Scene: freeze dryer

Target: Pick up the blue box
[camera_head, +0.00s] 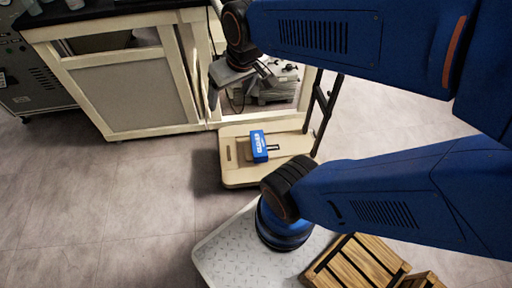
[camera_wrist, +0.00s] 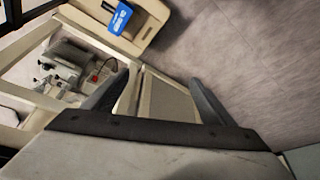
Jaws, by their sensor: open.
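The blue box (camera_head: 259,146), with white lettering, lies on the flat beige bed of a cart (camera_head: 240,178). In the wrist view the blue box (camera_wrist: 119,18) is near the top edge, on the cart bed (camera_wrist: 152,22), beyond my fingers. My gripper (camera_head: 242,92) is in the air in front of the bench, above and behind the box in the head view. In the wrist view my gripper (camera_wrist: 155,88) has its two dark fingers spread wide. Nothing is between them, and they are apart from the box.
The cart has an upright black handle (camera_head: 325,105) at its right. A cream-framed bench (camera_head: 135,95) stands behind, with grey equipment (camera_head: 275,85) under it. A dark machine (camera_head: 32,75) is at far left. Wooden crates (camera_head: 355,265) lie at lower right. The left floor is clear.

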